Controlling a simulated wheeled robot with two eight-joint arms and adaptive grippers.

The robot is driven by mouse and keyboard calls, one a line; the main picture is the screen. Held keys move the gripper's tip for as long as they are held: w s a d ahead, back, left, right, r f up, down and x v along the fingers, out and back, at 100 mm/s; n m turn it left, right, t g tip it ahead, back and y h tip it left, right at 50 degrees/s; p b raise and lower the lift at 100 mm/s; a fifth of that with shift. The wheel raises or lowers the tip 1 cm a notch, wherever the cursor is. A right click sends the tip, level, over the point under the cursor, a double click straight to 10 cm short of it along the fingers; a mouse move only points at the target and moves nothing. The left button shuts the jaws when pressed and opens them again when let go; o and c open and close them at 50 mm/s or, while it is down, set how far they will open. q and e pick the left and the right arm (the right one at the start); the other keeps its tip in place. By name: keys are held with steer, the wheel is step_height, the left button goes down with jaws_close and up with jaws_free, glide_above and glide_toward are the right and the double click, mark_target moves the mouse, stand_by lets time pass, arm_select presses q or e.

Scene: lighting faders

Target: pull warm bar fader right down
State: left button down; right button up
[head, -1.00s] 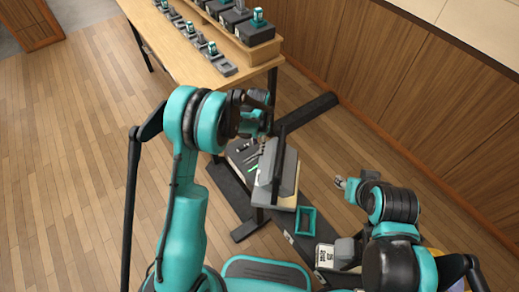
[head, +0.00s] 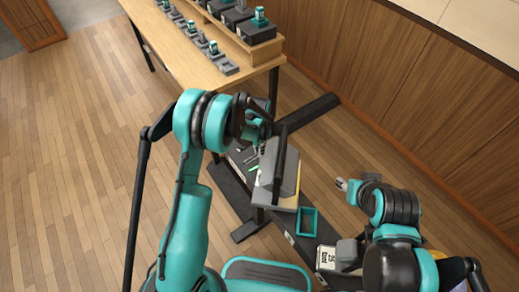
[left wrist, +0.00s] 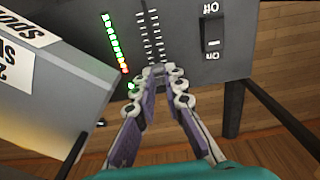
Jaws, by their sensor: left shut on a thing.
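A dark grey fader panel (left wrist: 180,62) fills the upper part of the left wrist view. It carries a slot flanked by white tick marks (left wrist: 151,32). My left gripper (left wrist: 158,78) is shut at the slot's lower end on a fader knob, which its fingertips hide. No label is readable, so I cannot tell which fader it is. In the head view my left gripper (head: 259,122) is partly hidden by its own wrist, over the panel's far end. My right gripper (head: 341,184) hangs to the right, apart from the panel, too small to judge.
A lit green-to-red level meter (left wrist: 115,42) lies left of the slot, and an on/off switch (left wrist: 212,32) lies right. A grey box with lettering (left wrist: 45,85) stands close at left. A wooden table (head: 185,52) with devices stands behind. A teal tray (head: 308,219) sits nearby.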

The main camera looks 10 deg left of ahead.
mark_target(244, 163)
arm_select(q)
steer(key=s+a+b, duration=0.1)
steer(key=s+a, duration=0.3)
steer(key=shift+s+a, duration=0.5)
steer(key=shift+s, duration=0.1)
steer(key=c, duration=1.6)
jaws_free()
steer(key=shift+a, duration=0.1)
steer(key=shift+r, duration=0.15)
step_height(244, 163, up, 12)
steer(key=shift+f, duration=0.15)
